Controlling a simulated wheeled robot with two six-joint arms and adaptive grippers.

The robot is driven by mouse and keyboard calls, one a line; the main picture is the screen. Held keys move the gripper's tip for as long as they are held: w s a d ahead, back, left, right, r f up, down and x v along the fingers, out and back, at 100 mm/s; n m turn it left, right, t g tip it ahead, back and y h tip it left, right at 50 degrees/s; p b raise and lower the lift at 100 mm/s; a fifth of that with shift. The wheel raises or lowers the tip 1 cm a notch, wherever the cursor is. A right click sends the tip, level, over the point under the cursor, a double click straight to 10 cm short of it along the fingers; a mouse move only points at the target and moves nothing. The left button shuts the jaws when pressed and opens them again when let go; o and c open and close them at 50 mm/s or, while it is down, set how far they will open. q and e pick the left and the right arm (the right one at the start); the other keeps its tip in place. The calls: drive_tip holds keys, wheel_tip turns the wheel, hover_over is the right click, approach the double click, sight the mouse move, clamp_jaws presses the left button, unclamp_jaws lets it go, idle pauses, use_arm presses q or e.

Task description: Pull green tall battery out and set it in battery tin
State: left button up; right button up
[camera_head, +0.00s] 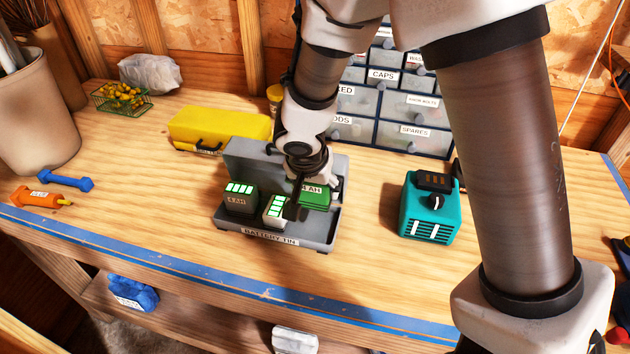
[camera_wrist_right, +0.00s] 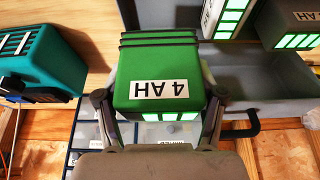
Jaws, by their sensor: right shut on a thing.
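The green battery (camera_head: 316,200) has a white "4 AH" label and lit bars. My right gripper (camera_head: 313,186) is shut on it, with a finger on each side in the right wrist view (camera_wrist_right: 157,108). The battery is at the right part of the grey open-lidded battery tin (camera_head: 290,243); I cannot tell whether it touches the tin's floor. A dark battery (camera_head: 238,203) stands in the tin's left part, and a white battery (camera_head: 274,210) stands in the middle. My arm and gripper hide part of the tin's back. My left gripper is not in view.
A teal charger (camera_head: 418,215) with a dark top stands right of the tin. A yellow case (camera_head: 220,126) lies behind it, and labelled drawers (camera_head: 405,105) stand at the back. A blue dumbbell-shaped thing (camera_head: 66,181) and an orange tool (camera_head: 38,197) lie far left. The bench front is clear.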

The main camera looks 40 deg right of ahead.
drive_tip(key=shift+w+d+f, duration=0.1)
drive_tip(key=shift+w, duration=0.2)
drive_tip(key=shift+d, duration=0.25)
drive_tip(key=shift+s+d, duration=0.15)
drive_tip(key=shift+d, duration=0.05)
drive_tip(key=shift+s, duration=0.2)
drive_tip(key=shift+a, duration=0.15)
drive_tip(key=shift+w+a, duration=0.15)
drive_tip(key=shift+a, duration=0.05)
drive_tip(key=shift+w+a, duration=0.15)
drive_tip(key=shift+w, duration=0.15)
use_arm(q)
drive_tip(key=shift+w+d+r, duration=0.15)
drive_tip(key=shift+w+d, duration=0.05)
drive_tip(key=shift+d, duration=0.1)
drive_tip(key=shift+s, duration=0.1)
use_arm(e)
drive_tip(key=shift+s, duration=0.15)
